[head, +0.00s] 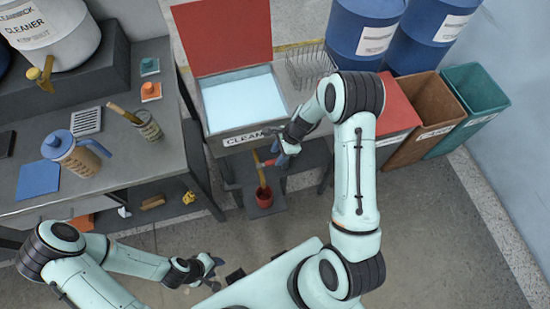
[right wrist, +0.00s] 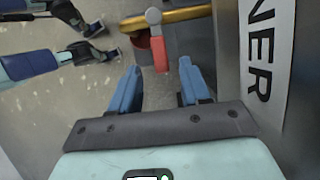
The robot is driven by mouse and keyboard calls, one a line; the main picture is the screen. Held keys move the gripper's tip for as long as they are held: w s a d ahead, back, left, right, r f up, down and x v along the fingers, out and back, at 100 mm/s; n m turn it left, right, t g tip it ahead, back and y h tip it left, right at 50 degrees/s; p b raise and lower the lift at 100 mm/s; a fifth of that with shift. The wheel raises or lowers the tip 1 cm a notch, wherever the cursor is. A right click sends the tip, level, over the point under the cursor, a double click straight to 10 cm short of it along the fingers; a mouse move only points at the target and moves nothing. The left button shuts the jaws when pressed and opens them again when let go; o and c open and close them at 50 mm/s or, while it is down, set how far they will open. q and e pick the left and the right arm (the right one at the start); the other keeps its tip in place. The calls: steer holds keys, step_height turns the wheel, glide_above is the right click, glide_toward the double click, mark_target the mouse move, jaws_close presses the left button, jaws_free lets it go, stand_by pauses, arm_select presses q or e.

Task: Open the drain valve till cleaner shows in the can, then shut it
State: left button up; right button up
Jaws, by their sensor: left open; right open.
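The cleaner tank (head: 207,108) has its red lid up and holds pale blue liquid. Below its front is the drain valve, with a red handle (head: 267,163) and a yellow pipe (head: 262,178) pointing down at a small red can (head: 264,198). The can's inside looks dark, and I cannot make out liquid in it. My right gripper (head: 281,157) is open beside the valve. In the right wrist view, the red handle (right wrist: 159,55) has its end between the open blue fingertips (right wrist: 160,68); I see no contact. My left gripper (head: 213,271) is open and empty, low over the floor.
A workbench (head: 185,165) at left carries a jug (head: 75,155), a brush in a tin (head: 147,125) and a white cleaner drum (head: 60,50). Brown (head: 418,92) and green (head: 470,85) bins stand right of the tank. Blue barrels (head: 362,25) stand behind. Floor ahead is clear.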

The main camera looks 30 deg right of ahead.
mark_target(273, 162)
arm_select(q)
steer(key=shift+s+f, duration=0.1)
steer(key=shift+f, duration=0.1)
arm_select(e)
steer(key=shift+x, duration=1.65)
jaws_close()
